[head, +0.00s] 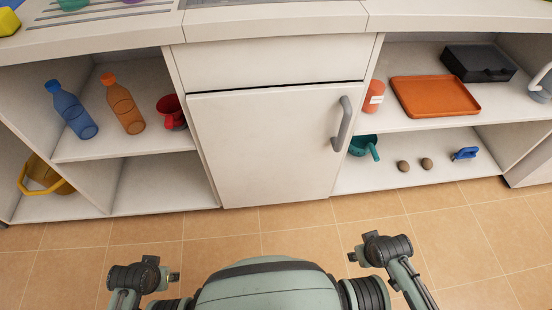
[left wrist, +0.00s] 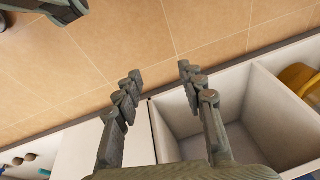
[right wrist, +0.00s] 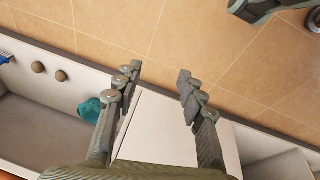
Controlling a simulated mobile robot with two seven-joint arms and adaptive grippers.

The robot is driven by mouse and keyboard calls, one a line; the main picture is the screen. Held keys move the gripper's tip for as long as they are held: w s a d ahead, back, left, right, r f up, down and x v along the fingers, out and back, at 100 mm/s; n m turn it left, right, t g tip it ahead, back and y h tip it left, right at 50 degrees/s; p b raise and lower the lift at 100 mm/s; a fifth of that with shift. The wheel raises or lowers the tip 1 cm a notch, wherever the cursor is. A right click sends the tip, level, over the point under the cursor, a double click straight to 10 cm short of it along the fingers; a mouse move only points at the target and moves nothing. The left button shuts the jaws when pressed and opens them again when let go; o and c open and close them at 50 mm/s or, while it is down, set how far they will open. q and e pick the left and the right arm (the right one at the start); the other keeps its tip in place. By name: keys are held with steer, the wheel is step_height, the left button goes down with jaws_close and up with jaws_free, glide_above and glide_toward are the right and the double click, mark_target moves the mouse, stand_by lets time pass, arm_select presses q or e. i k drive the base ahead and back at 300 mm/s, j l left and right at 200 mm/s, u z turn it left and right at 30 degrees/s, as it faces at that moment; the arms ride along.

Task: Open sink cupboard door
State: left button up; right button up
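The sink cupboard door (head: 262,150) is a white panel in the middle of the head view. It looks shut, with a thin dark gap along its top edge. A grey vertical bar handle (head: 341,124) sits near its right edge. My left gripper (left wrist: 160,70) is open and empty in the left wrist view, with open shelving and floor beyond it. My right gripper (right wrist: 160,70) is open and empty in the right wrist view, with the white door front (right wrist: 163,143) behind its fingers. Both arms are low, in front of the cupboard and apart from the handle, which neither wrist view shows.
Left shelves hold a blue bottle (head: 72,110), an orange bottle (head: 123,104), a red mug (head: 171,111) and a yellow basket (head: 45,175). Right shelves hold an orange tray (head: 434,96), a black case (head: 478,63) and a teal pan (head: 363,146). The tiled floor (head: 225,238) before the door is clear.

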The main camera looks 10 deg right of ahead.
mark_target(281, 145)
steer(key=k+l+z, duration=0.15)
steer(key=l, duration=0.3)
steer(key=l+z, duration=0.2)
steer(key=l, duration=0.2)
steer(key=k+l+z, duration=0.15)
steer(key=l, duration=0.3)
